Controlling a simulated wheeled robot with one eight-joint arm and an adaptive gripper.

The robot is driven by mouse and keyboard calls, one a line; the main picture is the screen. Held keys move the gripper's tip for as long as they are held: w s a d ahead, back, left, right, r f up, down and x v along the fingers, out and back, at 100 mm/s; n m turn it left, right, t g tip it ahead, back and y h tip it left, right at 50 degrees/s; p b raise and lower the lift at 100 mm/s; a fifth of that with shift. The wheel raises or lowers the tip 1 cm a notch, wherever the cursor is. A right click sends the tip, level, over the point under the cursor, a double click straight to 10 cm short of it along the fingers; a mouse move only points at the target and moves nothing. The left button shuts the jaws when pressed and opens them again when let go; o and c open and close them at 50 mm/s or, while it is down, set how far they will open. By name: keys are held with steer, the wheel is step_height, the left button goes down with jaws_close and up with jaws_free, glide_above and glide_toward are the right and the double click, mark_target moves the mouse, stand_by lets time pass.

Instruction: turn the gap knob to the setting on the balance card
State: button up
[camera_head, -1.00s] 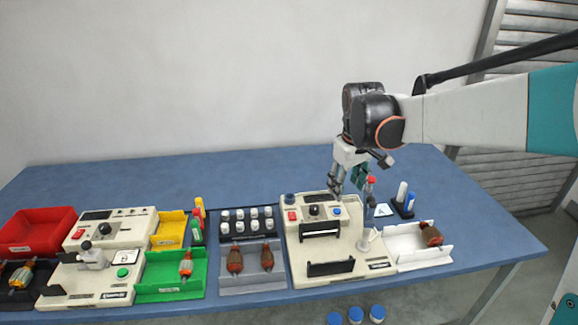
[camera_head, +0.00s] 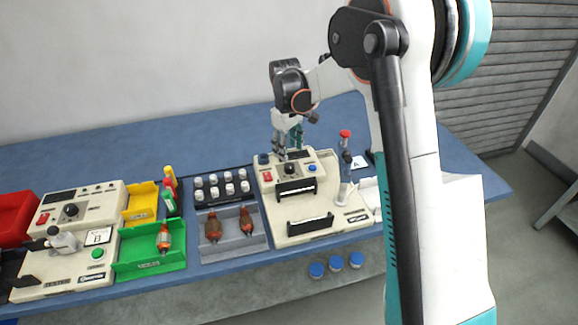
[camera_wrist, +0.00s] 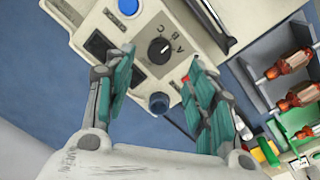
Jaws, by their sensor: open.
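The machine (camera_head: 330,217) is a cream box with a black round knob (camera_head: 290,168) on its sloped panel. In the wrist view the knob (camera_wrist: 157,49) has a white pointer mark, with letters A, B and C around one side. I cannot tell for sure which letter the mark faces. My gripper (camera_head: 290,152) is over the panel, open and empty; in the wrist view its teal fingers (camera_wrist: 160,68) are spread to either side of the knob, apart from it. A card lettered B (camera_head: 98,237) is on the left tester; a card lettered A (camera_head: 361,162) stands right of the machine.
A blue-grey round knob (camera_wrist: 158,103), a blue button (camera_wrist: 128,6) and a red switch (camera_head: 267,177) are close by on the panel. A red-topped post (camera_head: 345,134) stands to the right. Trays with brown armatures (camera_head: 228,224) lie left. The back of the table is clear.

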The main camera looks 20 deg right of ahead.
mark_target(290, 166)
steer(key=f+b, duration=0.1)
steer(key=f, duration=0.2)
steer(key=f+b, duration=0.1)
steer(key=f, duration=0.3)
steer(key=shift+d+f, duration=0.2)
steer(key=shift+f, duration=0.05)
steer(key=c, duration=1.1)
